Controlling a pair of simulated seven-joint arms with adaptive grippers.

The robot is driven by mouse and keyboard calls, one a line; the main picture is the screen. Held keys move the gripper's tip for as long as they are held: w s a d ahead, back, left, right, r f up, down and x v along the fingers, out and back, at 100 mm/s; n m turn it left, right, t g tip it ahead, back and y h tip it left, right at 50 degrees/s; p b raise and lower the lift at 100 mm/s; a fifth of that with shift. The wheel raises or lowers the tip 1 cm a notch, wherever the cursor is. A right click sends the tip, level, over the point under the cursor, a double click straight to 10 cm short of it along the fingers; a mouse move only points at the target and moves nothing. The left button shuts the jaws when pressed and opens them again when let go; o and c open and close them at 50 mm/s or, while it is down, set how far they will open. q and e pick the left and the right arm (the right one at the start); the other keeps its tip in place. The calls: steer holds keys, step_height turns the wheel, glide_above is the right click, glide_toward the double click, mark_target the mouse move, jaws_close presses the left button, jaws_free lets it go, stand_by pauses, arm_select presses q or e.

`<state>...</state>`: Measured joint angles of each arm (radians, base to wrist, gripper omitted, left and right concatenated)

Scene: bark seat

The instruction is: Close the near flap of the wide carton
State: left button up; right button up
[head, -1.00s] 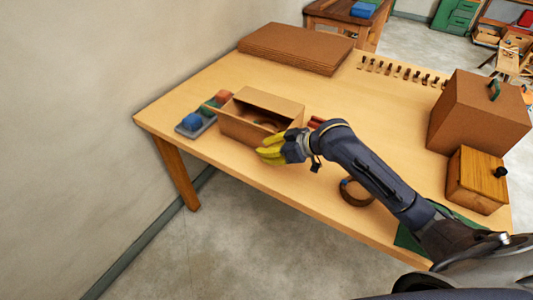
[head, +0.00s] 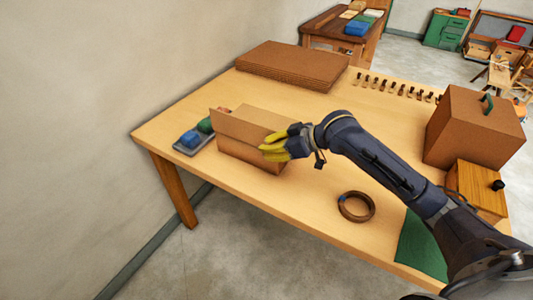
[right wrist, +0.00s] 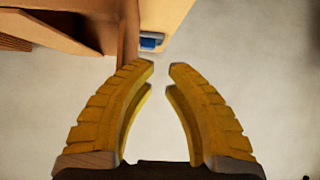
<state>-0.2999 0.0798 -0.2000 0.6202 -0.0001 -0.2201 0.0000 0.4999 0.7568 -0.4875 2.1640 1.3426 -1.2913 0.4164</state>
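The wide carton (head: 240,153) stands on the table near its left end. Its near flap (head: 238,129) stands up along the front edge and hides most of the inside. The far side's top (head: 262,116) shows behind it. My right gripper (head: 268,148) is at the carton's right front corner, by the right end of the near flap; whether it touches cannot be told. In the right wrist view its yellow fingers (right wrist: 161,68) are apart with nothing between them. Part of the carton and its dark opening (right wrist: 75,22) show at the upper left there. My left gripper is out of view.
A tray (head: 182,150) with a blue block (head: 189,138) and a green block (head: 205,125) lies left of the carton. A brown ring (head: 356,207) lies to the right. Flat cardboard (head: 292,65) is at the back. A brown box (head: 475,128) stands at the right.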

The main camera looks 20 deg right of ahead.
steer(key=shift+w+d+r, duration=0.2)
steer(key=shift+w+d, duration=0.85)
steer(key=shift+w, duration=0.05)
steer(key=shift+w+d+r, duration=0.2)
steer(key=shift+w+d, duration=0.8)
steer(key=shift+w, duration=0.05)
steer(key=shift+r, duration=0.15)
step_height(320, 180, up, 10)
stand_by(0.3)
stand_by(0.4)
